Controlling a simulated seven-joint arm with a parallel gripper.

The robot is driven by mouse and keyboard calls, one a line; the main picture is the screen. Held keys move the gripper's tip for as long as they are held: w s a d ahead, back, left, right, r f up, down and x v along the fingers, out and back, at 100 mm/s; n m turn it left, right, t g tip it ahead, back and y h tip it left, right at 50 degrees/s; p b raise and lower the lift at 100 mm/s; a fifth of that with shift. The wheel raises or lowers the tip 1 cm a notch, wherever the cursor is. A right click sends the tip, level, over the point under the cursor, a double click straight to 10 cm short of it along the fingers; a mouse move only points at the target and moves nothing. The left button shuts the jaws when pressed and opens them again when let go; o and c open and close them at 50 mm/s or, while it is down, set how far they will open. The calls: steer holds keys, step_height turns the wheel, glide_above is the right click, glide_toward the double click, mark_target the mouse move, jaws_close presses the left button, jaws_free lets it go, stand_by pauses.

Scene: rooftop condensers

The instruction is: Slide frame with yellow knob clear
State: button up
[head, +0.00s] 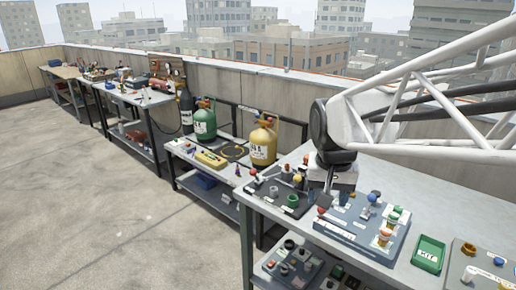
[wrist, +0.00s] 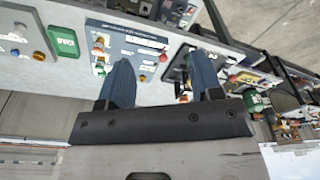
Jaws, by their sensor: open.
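A small yellow knob (head: 298,178) stands at the back of a dark board (head: 270,201) on the near bench in the head view; the frame under it is too small to make out. My gripper (wrist: 161,66) is open, with two blue fingers apart and nothing visibly held. In the head view my wrist hangs over the bench behind the grey-blue panel (head: 345,229), and the fingertips are mostly hidden.
The panel carries several coloured knobs, including green and orange ones (head: 388,226) at its right. A green tray (head: 428,254) and another board (head: 478,268) lie further right. Green (head: 204,122) and yellow (head: 263,145) cylinders stand on the bench beyond. Bare bench top shows along the back right.

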steer(key=w+d+f+m+g, duration=0.15)
steer(key=w+m, duration=0.25)
steer(key=w, duration=1.6)
steer(key=m+g, duration=0.2)
steer(key=m, duration=0.2)
glide_above(297, 176)
steer(key=w, duration=0.1)
steer(key=shift+h, duration=0.4)
steer(key=f, duration=1.2)
steer(key=shift+a, duration=0.3)
steer(key=shift+w+f, duration=0.35)
steer(key=shift+w, duration=0.15)
steer(key=shift+s+d+f, duration=0.15)
steer(key=shift+s+f, duration=0.05)
steer(key=shift+f, duration=1.1)
steer(key=shift+s+d+f, duration=0.15)
steer(key=shift+s+f, duration=0.1)
steer(key=shift+f, duration=1)
steer(key=shift+s+d+f, duration=0.15)
steer(key=shift+s+f, duration=0.05)
steer(key=shift+f, duration=1.1)
